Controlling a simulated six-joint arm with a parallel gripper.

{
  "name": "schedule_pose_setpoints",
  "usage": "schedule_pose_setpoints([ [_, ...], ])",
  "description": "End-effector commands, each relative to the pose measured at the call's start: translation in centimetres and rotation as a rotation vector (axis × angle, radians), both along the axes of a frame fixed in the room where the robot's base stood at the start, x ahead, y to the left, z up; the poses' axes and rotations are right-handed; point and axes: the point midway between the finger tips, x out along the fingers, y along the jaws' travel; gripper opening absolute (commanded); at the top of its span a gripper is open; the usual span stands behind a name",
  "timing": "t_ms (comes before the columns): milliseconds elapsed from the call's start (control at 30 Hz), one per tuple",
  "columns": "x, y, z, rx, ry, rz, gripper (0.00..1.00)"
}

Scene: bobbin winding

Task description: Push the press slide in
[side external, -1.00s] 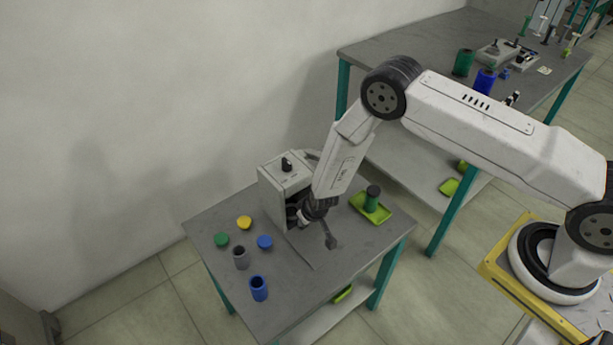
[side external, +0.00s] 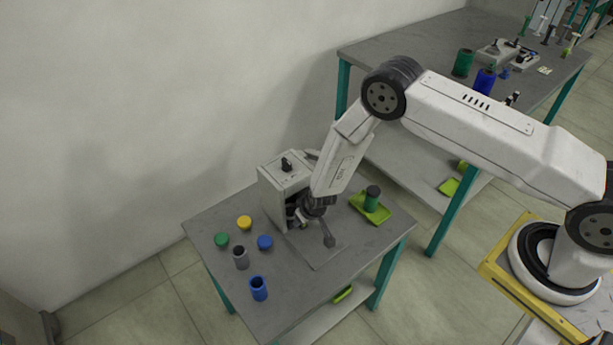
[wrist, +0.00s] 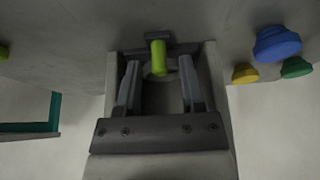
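The press (side external: 283,186) is a light grey box with a dark knob on top, standing on the small grey table. My gripper (side external: 308,212) is low at the press's open front, partly hidden by my wrist. In the wrist view, two grey fingers (wrist: 160,85) stand apart, with a yellow-green handle (wrist: 158,58) showing between their far ends. I cannot tell whether they touch it. Grey walls (wrist: 218,95) flank the fingers. The slide itself is mostly hidden.
A lime tray (side external: 381,213) with a green bobbin (side external: 372,197) is to the right.

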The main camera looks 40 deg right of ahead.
Motion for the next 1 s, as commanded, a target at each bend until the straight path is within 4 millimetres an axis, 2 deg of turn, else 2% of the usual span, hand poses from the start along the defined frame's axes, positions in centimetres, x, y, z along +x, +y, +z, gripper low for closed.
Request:
schedule_pose_setpoints([
  [367,-0.2,0.0,0.2,0.0,0.005,0.001,0.5],
  [1000,-0.2,0.0,4.6,0.001,0.004,0.0,0.5],
])
